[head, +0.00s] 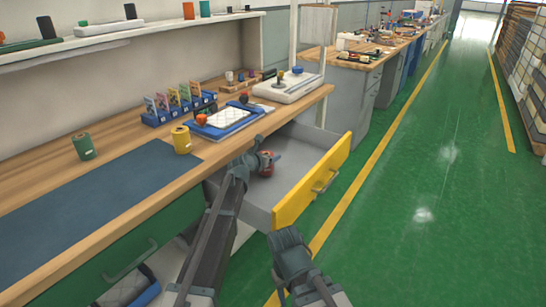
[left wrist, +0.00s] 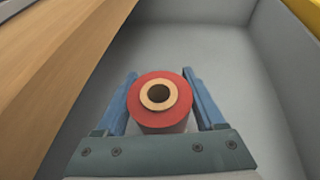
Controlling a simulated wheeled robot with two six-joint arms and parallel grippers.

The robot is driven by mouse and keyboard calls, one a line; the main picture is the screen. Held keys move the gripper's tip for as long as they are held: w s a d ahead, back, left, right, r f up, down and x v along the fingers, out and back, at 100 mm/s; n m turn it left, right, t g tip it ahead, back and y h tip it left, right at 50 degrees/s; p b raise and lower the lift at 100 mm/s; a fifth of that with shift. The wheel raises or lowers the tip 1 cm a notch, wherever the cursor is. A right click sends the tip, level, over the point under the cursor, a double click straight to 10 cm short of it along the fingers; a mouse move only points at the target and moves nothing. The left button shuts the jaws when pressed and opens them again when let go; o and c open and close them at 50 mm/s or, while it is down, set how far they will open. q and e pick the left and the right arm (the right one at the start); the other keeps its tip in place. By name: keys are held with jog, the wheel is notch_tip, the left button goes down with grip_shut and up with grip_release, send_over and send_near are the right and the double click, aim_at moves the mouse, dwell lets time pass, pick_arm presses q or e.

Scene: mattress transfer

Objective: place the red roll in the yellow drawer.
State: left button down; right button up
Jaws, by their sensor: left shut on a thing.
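The red roll (head: 266,163) is between the fingers of my left gripper (head: 256,163), over the open yellow drawer (head: 312,184). In the left wrist view the red roll (left wrist: 160,100) shows its end face and pale core, with a blue finger on each side. My left gripper (left wrist: 160,95) is shut on it. The drawer's grey floor (left wrist: 215,60) lies behind the roll. I cannot tell whether the roll touches the floor. My right gripper (head: 286,240) is in front of the drawer, outside it; its fingertips are not clear.
The wooden bench edge (head: 215,158) runs left of the drawer and close to my left gripper. A yellow roll (head: 181,139), a green roll (head: 83,146) and a blue tray (head: 225,122) stand on the bench. The green floor (head: 430,190) to the right is clear.

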pick_arm(q)
jog(key=w, duration=0.1)
jog(key=w+d, duration=0.1)
jog(key=w, duration=0.1)
jog(key=shift+w+d, duration=0.3)
jog(key=shift+w, duration=0.05)
jog(key=shift+f+b, duration=0.7)
jog(key=shift+b, duration=0.05)
jog(key=shift+r, duration=0.1)
grip_release()
